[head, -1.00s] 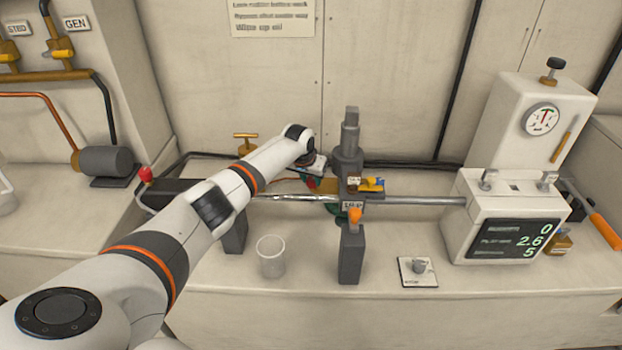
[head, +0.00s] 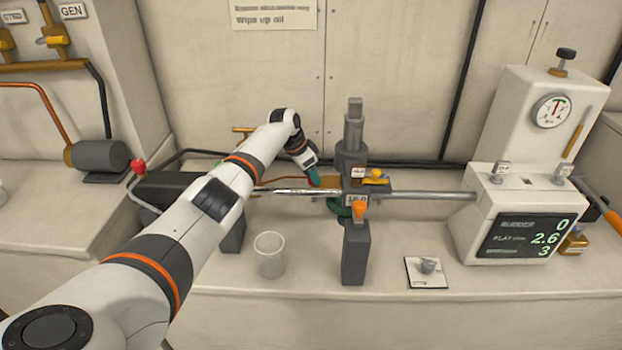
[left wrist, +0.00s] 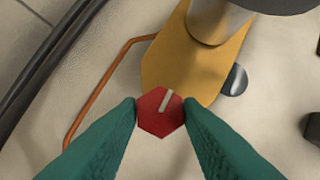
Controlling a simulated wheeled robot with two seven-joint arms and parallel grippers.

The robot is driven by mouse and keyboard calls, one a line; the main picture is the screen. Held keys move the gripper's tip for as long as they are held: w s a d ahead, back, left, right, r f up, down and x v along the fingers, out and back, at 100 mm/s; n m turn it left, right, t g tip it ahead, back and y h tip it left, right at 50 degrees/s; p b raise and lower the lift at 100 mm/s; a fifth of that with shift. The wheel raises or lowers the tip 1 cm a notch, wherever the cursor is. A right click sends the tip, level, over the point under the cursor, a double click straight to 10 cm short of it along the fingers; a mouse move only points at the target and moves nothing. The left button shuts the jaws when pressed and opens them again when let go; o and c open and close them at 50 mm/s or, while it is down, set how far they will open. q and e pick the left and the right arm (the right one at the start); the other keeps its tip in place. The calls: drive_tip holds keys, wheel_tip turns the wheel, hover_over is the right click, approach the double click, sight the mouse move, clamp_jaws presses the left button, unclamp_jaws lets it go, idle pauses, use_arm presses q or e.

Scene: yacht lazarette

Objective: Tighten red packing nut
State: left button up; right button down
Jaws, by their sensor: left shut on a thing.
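The red packing nut (left wrist: 153,122) is a red hexagon with a pale stripe on its face, at the end of a yellow-brown bracket (left wrist: 207,60) in the left wrist view. The stripe leans to the upper right. My left gripper (left wrist: 160,112) has its green fingertips on both sides of the nut, shut on it. In the head view my left gripper (head: 314,178) reaches down behind the steel shaft, left of the grey upright post (head: 352,135). The nut is hidden or too small to make out there. My right gripper is not in view.
A polished shaft (head: 425,195) runs across the bench. A clear cup (head: 269,255) and a grey block support (head: 355,255) stand in front. A white machine with a display (head: 520,238) reading 0, 2.6 and 3 stands right. A small switch plate (head: 427,272) lies before it.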

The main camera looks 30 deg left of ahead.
use_arm(q)
drive_tip(key=shift+f, duration=0.1)
idle(0.4)
drive_tip(key=o, duration=1)
drive_tip(key=shift+s+a+r, duration=0.1)
drive_tip(key=shift+s+r, duration=0.05)
drive_tip(key=shift+r, duration=0.45)
drive_tip(key=v, duration=1.1)
drive_tip(key=shift+p, duration=0.3)
